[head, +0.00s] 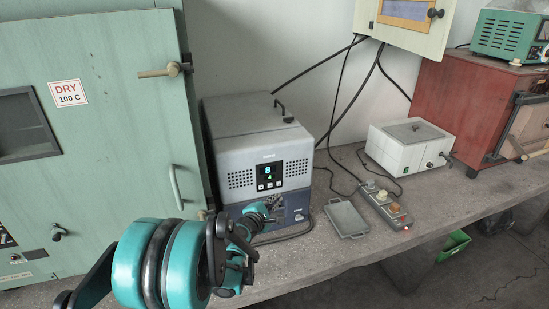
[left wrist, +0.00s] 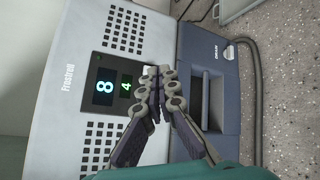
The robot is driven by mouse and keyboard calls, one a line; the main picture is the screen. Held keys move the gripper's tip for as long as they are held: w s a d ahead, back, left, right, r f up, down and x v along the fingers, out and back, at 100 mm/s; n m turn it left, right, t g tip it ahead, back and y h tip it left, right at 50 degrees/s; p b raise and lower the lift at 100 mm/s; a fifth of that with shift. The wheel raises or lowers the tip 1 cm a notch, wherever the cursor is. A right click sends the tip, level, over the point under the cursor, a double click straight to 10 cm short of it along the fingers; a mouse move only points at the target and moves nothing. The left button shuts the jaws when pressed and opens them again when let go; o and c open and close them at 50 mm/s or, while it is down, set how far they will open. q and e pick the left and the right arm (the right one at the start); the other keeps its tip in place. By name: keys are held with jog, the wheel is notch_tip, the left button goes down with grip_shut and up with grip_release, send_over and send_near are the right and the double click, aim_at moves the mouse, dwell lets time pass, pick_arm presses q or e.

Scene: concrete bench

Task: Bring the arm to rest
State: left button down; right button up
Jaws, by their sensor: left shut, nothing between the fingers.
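My left arm reaches in from the lower left of the head view. My left gripper (head: 272,203) is in front of the lower front of a grey and blue machine (head: 262,145), partly hidden by my own arm. In the left wrist view the gripper (left wrist: 158,78) is shut and empty. Its fingertips come together over the machine's front (left wrist: 65,135), beside the display (left wrist: 112,88) reading 8 and 4. I cannot tell whether the fingertips touch the panel. My right gripper is not in view.
A green cabinet (head: 110,130) stands close on the left. Right of the machine, a flat grey tray (head: 347,219), a control box with knobs (head: 383,204) and a white box (head: 408,147) rest on the concrete bench (head: 335,250). Black cables run up the wall.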

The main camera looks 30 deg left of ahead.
pick_arm(q)
jog(key=s+d+r+m+g+h, duration=0.1)
jog(key=s+d+m+g+h, duration=0.1)
jog(key=s+d+m, duration=0.45)
jog(key=s+d+r+m+g+h, duration=0.1)
jog(key=s+d+m+g, duration=0.15)
jog(key=d+m, duration=0.6)
jog(key=s+d+f+m+g, duration=0.2)
jog(key=s+m, duration=0.3)
jog(key=s, duration=0.3)
jog(key=s+d+f+m+g+y, duration=0.1)
jog(key=s+d+f+m+g, duration=0.1)
jog(key=s+m, duration=0.3)
jog(key=s+d, duration=0.1)
jog(key=s, duration=0.3)
jog(key=shift+y, duration=0.3)
